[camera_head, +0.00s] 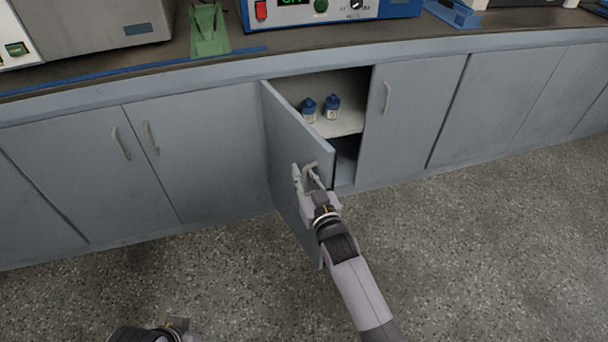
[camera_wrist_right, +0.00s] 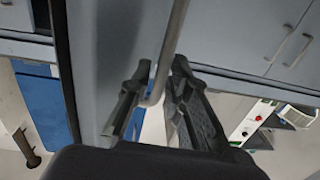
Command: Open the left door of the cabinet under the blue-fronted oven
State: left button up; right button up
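The blue-fronted oven (camera_head: 400,8) stands on the worktop at the top of the head view. Below it, the cabinet's grey left door (camera_head: 286,135) is swung partly outward, hinged on its left edge. My right gripper (camera_head: 307,172) is at the door's handle (camera_head: 311,166). In the right wrist view, the handle (camera_wrist_right: 172,45) passes between the close-set fingers (camera_wrist_right: 162,78), which appear shut on it. The cabinet's right door (camera_head: 405,115) is closed. Part of my left arm shows at the bottom left of the head view; its fingers cannot be made out.
Two small blue-capped bottles (camera_head: 332,106) and (camera_head: 309,109) stand on the cabinet's pale inner shelf (camera_head: 345,122). Closed grey cabinets (camera_head: 205,150) line both sides. A green stand (camera_head: 209,30) is on the worktop. The speckled floor (camera_head: 480,250) in front is clear.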

jog(key=shift+s+f, duration=0.1)
jog(key=v, duration=1.2)
